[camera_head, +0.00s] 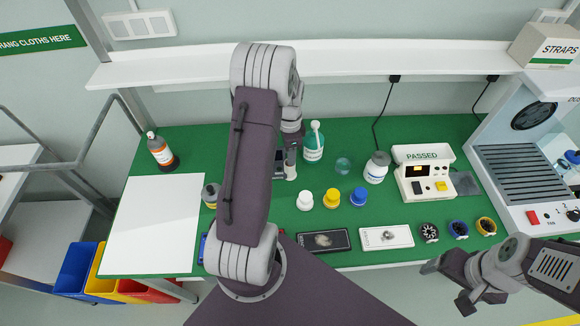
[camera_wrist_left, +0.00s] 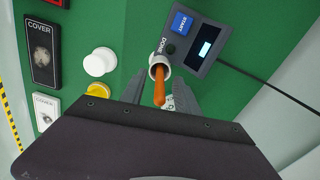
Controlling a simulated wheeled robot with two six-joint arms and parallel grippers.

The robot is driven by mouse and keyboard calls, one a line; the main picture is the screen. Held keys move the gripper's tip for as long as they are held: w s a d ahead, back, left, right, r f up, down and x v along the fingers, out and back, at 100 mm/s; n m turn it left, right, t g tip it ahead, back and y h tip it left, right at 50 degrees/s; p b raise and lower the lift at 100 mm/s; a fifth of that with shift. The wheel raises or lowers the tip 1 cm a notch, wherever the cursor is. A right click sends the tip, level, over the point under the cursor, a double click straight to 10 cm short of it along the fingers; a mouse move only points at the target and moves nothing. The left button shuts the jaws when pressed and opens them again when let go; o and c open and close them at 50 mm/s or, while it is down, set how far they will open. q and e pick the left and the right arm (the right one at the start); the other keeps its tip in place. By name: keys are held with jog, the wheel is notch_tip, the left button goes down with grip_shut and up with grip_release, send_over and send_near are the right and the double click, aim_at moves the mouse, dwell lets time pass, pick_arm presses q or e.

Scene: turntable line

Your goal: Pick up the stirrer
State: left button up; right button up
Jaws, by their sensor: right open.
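The stirrer (camera_wrist_left: 160,93) is an orange rod in the left wrist view. It stands in a round white holder (camera_wrist_left: 159,60) beside a dark device with a blue START button (camera_wrist_left: 181,23). My left gripper (camera_wrist_left: 157,84) is open, with one finger on each side of the stirrer and a gap to both. Whether the fingers touch the holder I cannot tell. In the head view my left arm hides most of this spot; part of the holder (camera_head: 291,163) shows, but the stirrer cannot be made out. My right gripper (camera_head: 447,288) is open and empty off the table's front right.
White, yellow and blue caps (camera_head: 331,198) stand right of my left arm. A teal bottle (camera_head: 313,146) and a white jar (camera_head: 376,168) stand behind them. Black and white COVER boxes (camera_head: 386,237) lie in front. A white sheet (camera_head: 152,225) covers the table's left.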

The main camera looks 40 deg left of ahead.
pick_arm(q)
jog(key=shift+f, duration=0.1)
jog(key=shift+s, duration=0.1)
grip_shut()
jog(key=shift+r, duration=0.2)
